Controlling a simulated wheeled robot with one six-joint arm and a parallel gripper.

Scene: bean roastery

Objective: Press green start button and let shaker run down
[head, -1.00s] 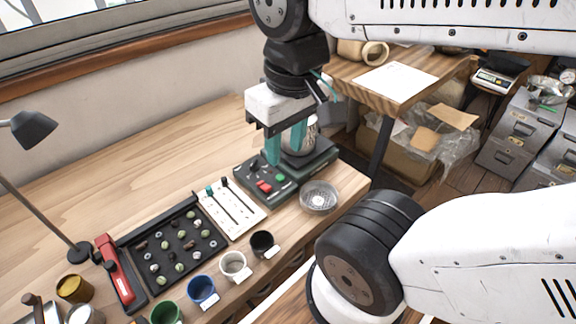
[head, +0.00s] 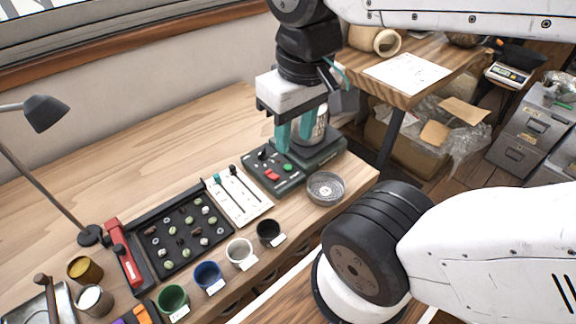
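The shaker is a dark green machine (head: 320,158) on the bench, with a silver canister (head: 321,127) at its back. Its front panel carries a green button (head: 288,167), a red button (head: 271,174) and dark knobs. My gripper (head: 294,145) points down with two teal fingers apart and nothing seen between them. In the picture the fingertips are just above the green button, in front of the canister. I cannot tell their height over the panel, or whether the shaker is moving.
A round metal sieve (head: 326,188) stands right of the panel. A white slider board (head: 238,196) and a black sample tray (head: 182,236) lie to the left. Several small cups line the front edge, including a black one (head: 269,232). A lamp (head: 45,113) stands far left.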

